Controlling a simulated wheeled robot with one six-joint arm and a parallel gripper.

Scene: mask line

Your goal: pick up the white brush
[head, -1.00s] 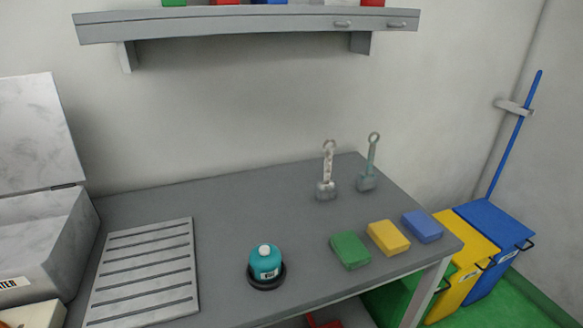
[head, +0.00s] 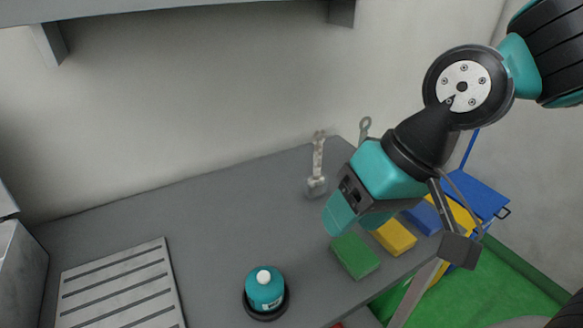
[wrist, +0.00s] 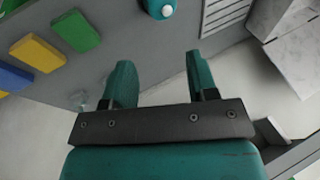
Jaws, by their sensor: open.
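The white brush (head: 317,175) stands upright at the back of the grey table, its handle up and its block-like head on the tabletop. A second, grey-green brush (head: 365,126) stands to its right, mostly hidden behind my arm. My gripper (head: 338,216) is open and empty, in front of and slightly right of the white brush in the head view, apart from it. In the wrist view its two fingers (wrist: 160,70) are spread with nothing between them. A pale blurred shape shows left of the left finger there; I cannot tell which brush it is.
Green (head: 355,255), yellow (head: 395,237) and blue (head: 424,217) blocks lie along the table's right side. A teal bottle (head: 265,290) stands in a dark ring holder at the front. A slotted grey plate (head: 120,285) lies left. A shelf (head: 180,14) overhangs the back wall.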

